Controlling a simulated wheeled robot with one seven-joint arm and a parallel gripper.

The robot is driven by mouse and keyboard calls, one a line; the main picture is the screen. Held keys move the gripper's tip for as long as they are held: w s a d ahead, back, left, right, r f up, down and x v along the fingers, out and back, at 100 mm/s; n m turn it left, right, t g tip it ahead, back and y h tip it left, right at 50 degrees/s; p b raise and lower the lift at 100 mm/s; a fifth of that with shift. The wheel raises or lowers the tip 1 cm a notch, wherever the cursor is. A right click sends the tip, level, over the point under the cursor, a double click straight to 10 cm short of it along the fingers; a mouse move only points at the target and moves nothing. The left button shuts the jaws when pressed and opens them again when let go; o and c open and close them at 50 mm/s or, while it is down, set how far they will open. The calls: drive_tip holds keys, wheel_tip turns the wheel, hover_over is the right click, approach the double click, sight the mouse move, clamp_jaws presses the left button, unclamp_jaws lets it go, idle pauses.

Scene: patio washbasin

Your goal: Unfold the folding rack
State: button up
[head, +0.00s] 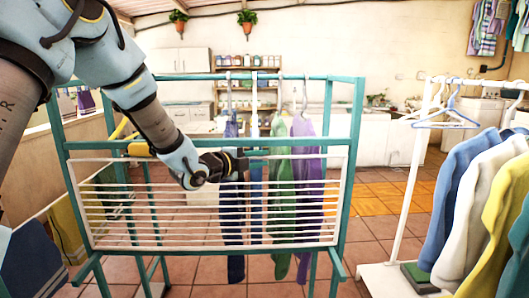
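The folding rack (353,200) has a teal frame standing upright, with a white slatted panel (120,228) across its front, below the teal crossbar. Whether the panel is flat against the frame or partly swung out is hard to tell. My gripper (246,163) is at the panel's upper edge, right of its middle, just below the crossbar. My arm reaches in from the upper left. The fingertips are small and dark against the clothes, so I cannot tell whether they are open or touch the panel.
Blue, green and purple clothes (305,190) hang behind the panel. A white clothes stand (410,190) with a blue hanger (447,117) and several shirts (480,200) stands close on the right. White counters and shelves (248,97) line the back. Tiled floor (385,225) shows between the racks.

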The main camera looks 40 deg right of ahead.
drive_tip(key=shift+w+d+f, duration=0.1)
drive_tip(key=shift+d+f, duration=0.05)
drive_tip(key=shift+d, duration=0.95)
clamp_jaws()
idle(0.7)
